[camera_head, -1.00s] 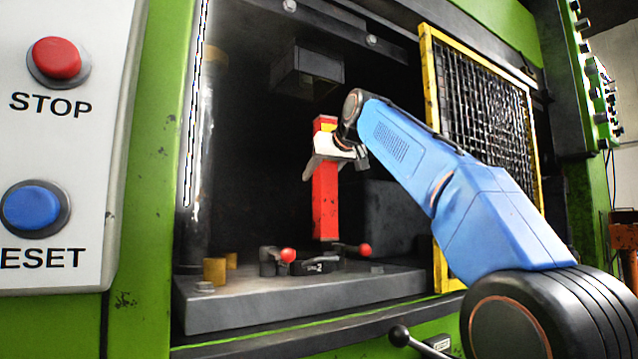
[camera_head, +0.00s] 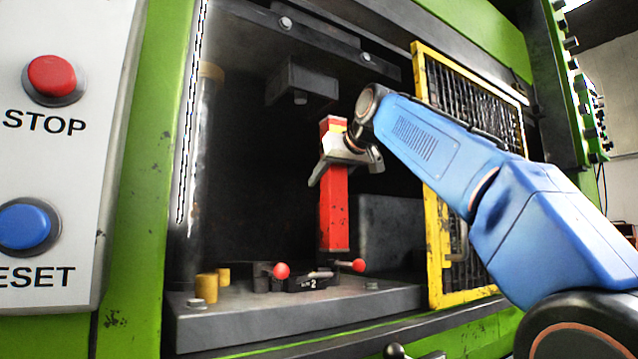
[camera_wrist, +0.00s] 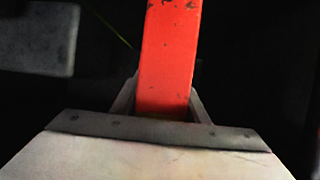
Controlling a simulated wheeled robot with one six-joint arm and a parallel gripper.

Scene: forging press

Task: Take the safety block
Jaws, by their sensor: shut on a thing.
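The safety block (camera_head: 334,212) is a tall red bar with a yellow patch near its top, inside the press opening. It stands about upright, and its lower end appears to be above the press bed (camera_head: 250,316). My gripper (camera_head: 328,168) is shut on its upper part, coming from the right. In the wrist view the red block (camera_wrist: 168,60) runs up between the two fingers (camera_wrist: 160,105). The far side of the block is hidden.
A clamp fixture with two red knobs (camera_head: 282,270) sits on the bed below the block. The dark upper ram (camera_head: 300,80) hangs above left. A yellow-framed mesh guard (camera_head: 434,245) stands right, behind my arm. Yellow posts (camera_head: 206,288) stand left. STOP and RESET buttons are far left.

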